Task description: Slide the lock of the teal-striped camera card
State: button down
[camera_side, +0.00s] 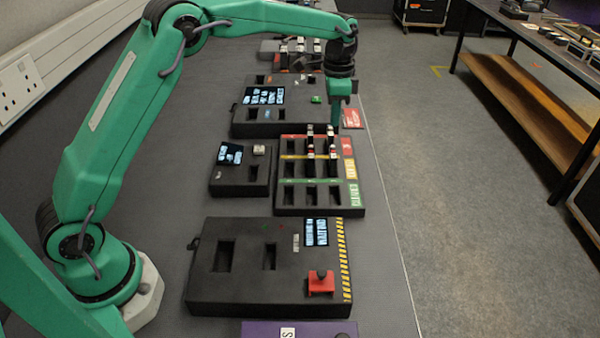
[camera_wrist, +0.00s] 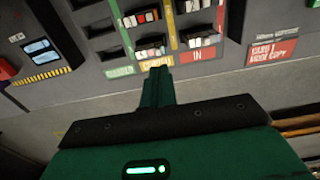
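The black card tray (camera_side: 322,211) with red, yellow and green bands stands mid-table in the side view. It also shows at the top of the wrist view (camera_wrist: 112,55). Several camera cards (camera_side: 310,150) stand in its slots toward the red and yellow bands; in the wrist view some (camera_wrist: 205,41) are close beyond my fingertips. My gripper (camera_side: 334,121) points down near the red-band end of the tray. In the wrist view its fingers (camera_wrist: 160,73) look pressed together, with nothing visible between them.
A black box with a screen (camera_side: 240,122) stands behind the tray, and a small one (camera_side: 240,188) stands left. A larger box (camera_side: 225,300) with a red part (camera_side: 321,284) and hazard stripes is in front. A red label (camera_side: 352,118) lies near the table's right edge.

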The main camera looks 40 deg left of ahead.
jog(key=shift+f, duration=2.45)
jog(key=shift+f, duration=0.65)
dwell(1.1)
jog(key=shift+r, duration=0.15)
dwell(0.6)
jog(key=shift+w+a, duration=0.3)
dwell(0.5)
dwell(0.8)
dwell(0.5)
jog(key=shift+w+a, duration=0.15)
dwell(0.8)
